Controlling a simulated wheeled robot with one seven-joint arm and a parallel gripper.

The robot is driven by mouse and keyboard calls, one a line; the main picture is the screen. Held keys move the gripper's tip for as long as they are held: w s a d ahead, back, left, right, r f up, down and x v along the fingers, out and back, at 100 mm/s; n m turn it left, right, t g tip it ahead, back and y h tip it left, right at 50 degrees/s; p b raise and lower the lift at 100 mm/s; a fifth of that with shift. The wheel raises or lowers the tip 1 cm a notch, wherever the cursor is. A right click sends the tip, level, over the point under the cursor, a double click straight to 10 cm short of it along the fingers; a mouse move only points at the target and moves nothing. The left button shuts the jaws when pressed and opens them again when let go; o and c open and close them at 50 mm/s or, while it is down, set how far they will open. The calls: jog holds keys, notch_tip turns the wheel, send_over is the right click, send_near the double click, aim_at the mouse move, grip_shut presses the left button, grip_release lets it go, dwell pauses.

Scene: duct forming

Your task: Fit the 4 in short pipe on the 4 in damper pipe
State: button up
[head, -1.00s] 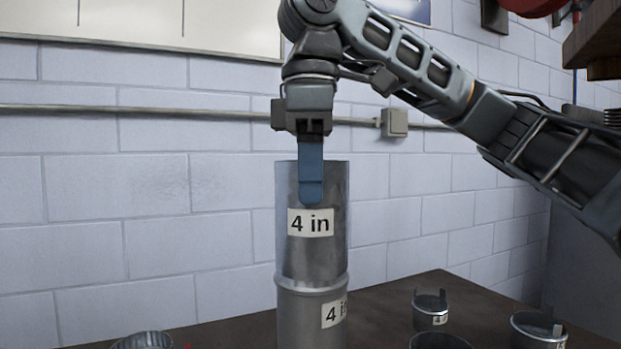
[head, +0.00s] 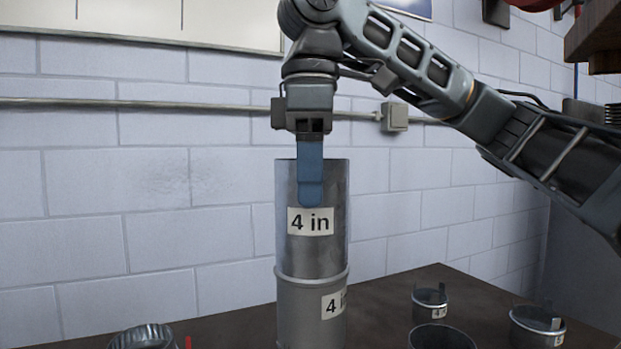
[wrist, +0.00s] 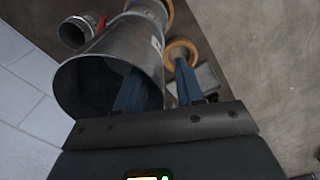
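The 4 in short pipe (head: 325,255) is a plain grey metal tube with a "4 in" label. It stands upright on top of the 4 in damper pipe (head: 298,310), its lower end meeting the raised bead there. How deep they overlap is hidden. The damper pipe also carries a "4 in" label, partly turned away. My gripper (head: 311,190) points down at the short pipe's top rim. In the wrist view, my gripper (wrist: 160,82) has one blue finger inside the pipe and one outside. The fingers are spread, with a visible gap between the outer finger and the wall.
Short metal collars (head: 430,304) (head: 537,327) stand on the dark table (head: 235,325) at right, beside another open round piece (head: 442,338). A crimped metal pipe end (head: 143,338) is at front left, near a red part (head: 188,342). Wooden rings (wrist: 180,52) show in the wrist view.

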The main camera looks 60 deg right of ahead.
jog(key=shift+r, duration=3.9)
